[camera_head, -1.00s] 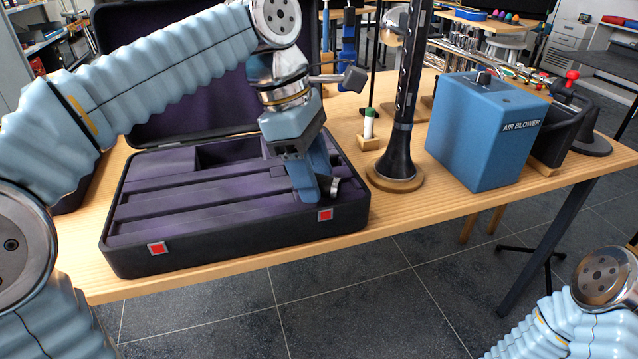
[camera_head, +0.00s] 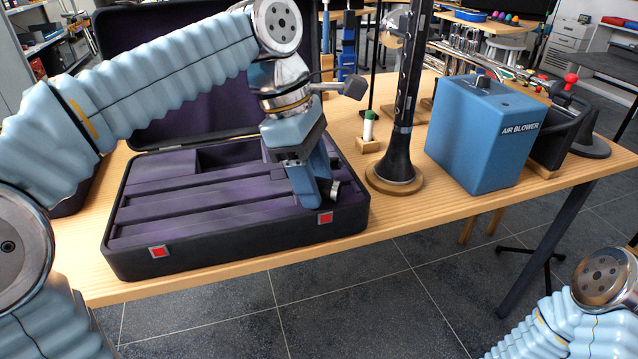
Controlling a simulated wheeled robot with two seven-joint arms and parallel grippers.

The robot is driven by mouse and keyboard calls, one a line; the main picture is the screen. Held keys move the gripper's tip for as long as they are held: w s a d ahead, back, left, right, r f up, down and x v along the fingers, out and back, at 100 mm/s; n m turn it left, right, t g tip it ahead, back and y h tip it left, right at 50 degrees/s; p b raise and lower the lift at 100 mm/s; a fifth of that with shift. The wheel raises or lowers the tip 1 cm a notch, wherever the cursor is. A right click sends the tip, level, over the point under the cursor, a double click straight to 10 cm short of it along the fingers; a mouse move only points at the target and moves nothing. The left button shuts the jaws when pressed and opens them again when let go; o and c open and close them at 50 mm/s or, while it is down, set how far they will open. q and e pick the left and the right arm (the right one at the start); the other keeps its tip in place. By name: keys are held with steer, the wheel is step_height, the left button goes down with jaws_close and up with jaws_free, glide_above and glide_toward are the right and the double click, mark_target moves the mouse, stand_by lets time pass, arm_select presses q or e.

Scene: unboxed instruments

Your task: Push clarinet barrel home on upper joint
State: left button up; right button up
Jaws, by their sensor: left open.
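My left gripper (camera_head: 312,198) is open and points down into the right end of the open black case (camera_head: 235,237). A short dark cylinder with a silver ring (camera_head: 335,190), which looks like the barrel, sits at its fingertips on the right side. I cannot tell whether the fingers touch it. A black clarinet body (camera_head: 405,90) with silver keys stands upright on a round wooden base (camera_head: 394,186), right of the case. Its top is cut off by the frame, so its upper end is hidden. My right gripper is out of view.
A blue air blower (camera_head: 480,140) stands right of the clarinet. A small wooden block with a green-and-white tube (camera_head: 368,128) stands between case and clarinet. The case has a raised lid (camera_head: 180,100) behind and purple compartments. The wooden table's front edge (camera_head: 430,218) is clear.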

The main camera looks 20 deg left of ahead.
mark_target(322, 180)
arm_select(q)
jaws_close()
steer(key=shift+r+p, duration=0.75)
steer(key=shift+p, duration=0.25)
stand_by(0.6)
steer(key=shift+r+p, duration=1.05)
steer(key=shift+p, duration=0.1)
steer(key=shift+r+p, duration=0.45)
steer(key=shift+r, duration=0.6)
